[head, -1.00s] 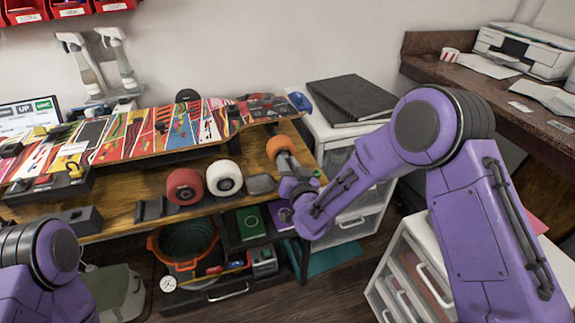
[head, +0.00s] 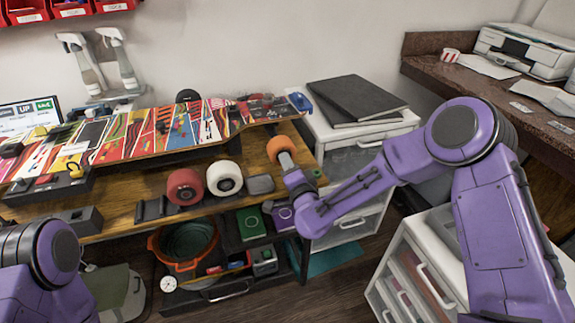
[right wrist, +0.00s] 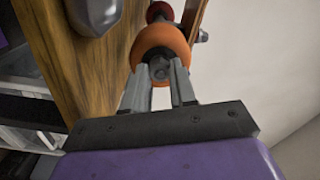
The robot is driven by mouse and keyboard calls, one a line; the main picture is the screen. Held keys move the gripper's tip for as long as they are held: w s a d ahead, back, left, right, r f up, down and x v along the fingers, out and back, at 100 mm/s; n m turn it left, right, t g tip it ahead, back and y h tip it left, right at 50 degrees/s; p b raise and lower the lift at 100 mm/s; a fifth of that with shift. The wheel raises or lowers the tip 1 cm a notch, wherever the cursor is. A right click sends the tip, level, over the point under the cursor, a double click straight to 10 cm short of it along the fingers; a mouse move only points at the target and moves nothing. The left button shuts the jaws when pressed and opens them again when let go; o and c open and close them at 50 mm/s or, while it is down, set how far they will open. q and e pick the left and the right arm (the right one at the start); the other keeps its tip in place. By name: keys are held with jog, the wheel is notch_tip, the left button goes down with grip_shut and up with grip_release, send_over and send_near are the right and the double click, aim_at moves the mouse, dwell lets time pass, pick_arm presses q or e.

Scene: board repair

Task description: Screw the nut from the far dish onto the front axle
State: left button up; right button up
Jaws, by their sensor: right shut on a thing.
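The skateboard deck (head: 160,130) lies on a wooden bench. An orange wheel (head: 280,148) sits at its right end, and a dark red wheel (right wrist: 158,12) shows behind it in the right wrist view. My right gripper (head: 286,160) is at the outer face of the orange wheel (right wrist: 163,42). In the right wrist view its fingers (right wrist: 160,80) are shut on a small grey nut (right wrist: 158,70) at the wheel's centre. I cannot tell how far the nut is on the axle, whose end is hidden. My left gripper is out of view; only my left arm shows.
A red wheel (head: 185,187), a white wheel (head: 224,178) and a grey rounded object (head: 260,184) are along the bench's front edge. A white drawer unit (head: 350,160) with a black binder (head: 355,98) stands right of the bench. An orange basket (head: 184,250) is below.

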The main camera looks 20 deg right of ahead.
jog(key=m, duration=0.5)
jog(key=shift+f, duration=0.15)
jog(key=o, duration=1)
jog(key=shift+c, duration=1.3)
jog(key=n, duration=0.6)
jog(key=shift+a, duration=0.1)
jog(key=shift+n, duration=0.9)
jog(key=n, duration=0.4)
